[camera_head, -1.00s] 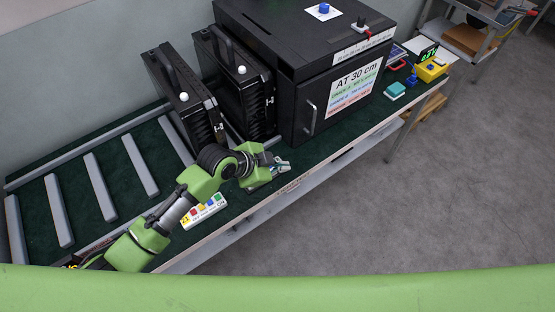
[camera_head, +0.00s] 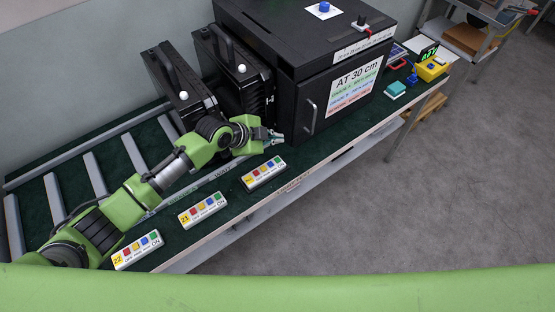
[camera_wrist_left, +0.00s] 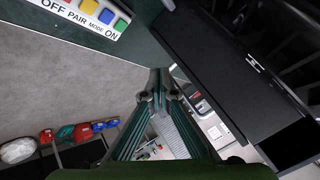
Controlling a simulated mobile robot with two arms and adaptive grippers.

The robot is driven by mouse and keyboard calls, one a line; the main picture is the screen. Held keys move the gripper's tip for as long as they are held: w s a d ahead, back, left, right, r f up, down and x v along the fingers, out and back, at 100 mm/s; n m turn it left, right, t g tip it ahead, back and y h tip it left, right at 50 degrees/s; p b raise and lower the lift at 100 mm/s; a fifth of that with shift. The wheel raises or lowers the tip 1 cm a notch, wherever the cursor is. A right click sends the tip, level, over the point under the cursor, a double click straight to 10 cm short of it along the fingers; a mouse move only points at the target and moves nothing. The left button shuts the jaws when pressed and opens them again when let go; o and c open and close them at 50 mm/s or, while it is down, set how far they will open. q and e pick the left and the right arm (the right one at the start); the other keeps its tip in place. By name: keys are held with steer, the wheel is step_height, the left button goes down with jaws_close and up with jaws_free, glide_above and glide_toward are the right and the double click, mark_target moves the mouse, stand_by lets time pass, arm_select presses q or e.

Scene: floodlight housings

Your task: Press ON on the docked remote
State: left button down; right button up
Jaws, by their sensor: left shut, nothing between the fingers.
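Three white remotes with coloured buttons lie in a row along the green bench's front: an upper one (camera_head: 263,174), a middle one tagged 21 (camera_head: 202,210) and a lower one tagged 22 (camera_head: 137,251). I cannot tell which is docked. A remote (camera_wrist_left: 85,14) also shows cut off at the top left of the left wrist view, its labels reading OFF, PAIR, MODE, ON; green is by ON. My left gripper (camera_head: 276,137) is shut and empty, behind the upper remote, close to the black cabinet; its fingers (camera_wrist_left: 160,78) touch no remote. My right gripper is out of view.
The black cabinet (camera_head: 304,98) with an "AT 30 cm" sign stands right of the gripper. Two black floodlight housings (camera_head: 178,83) (camera_head: 232,66) stand behind my arm. Grey rollers (camera_head: 58,195) lie at left. A teal block (camera_head: 395,90) and yellow device (camera_head: 432,68) sit at right.

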mark_target(276, 161)
arm_select(q)
step_height(276, 161, down, 8)
steer(key=b, duration=0.6)
steer(key=shift+f, duration=0.25)
steer(key=shift+b, duration=0.35)
stand_by(0.6)
steer(key=shift+f+b, duration=0.3)
steer(key=shift+f, duration=0.05)
steer(key=shift+f+b, duration=0.35)
steer(key=shift+f, duration=0.05)
stand_by(0.5)
steer(key=shift+r, duration=0.1)
steer(key=shift+r+p, duration=0.65)
steer(key=shift+r, duration=0.05)
step_height(276, 161, up, 5)
steer(key=p, duration=0.4)
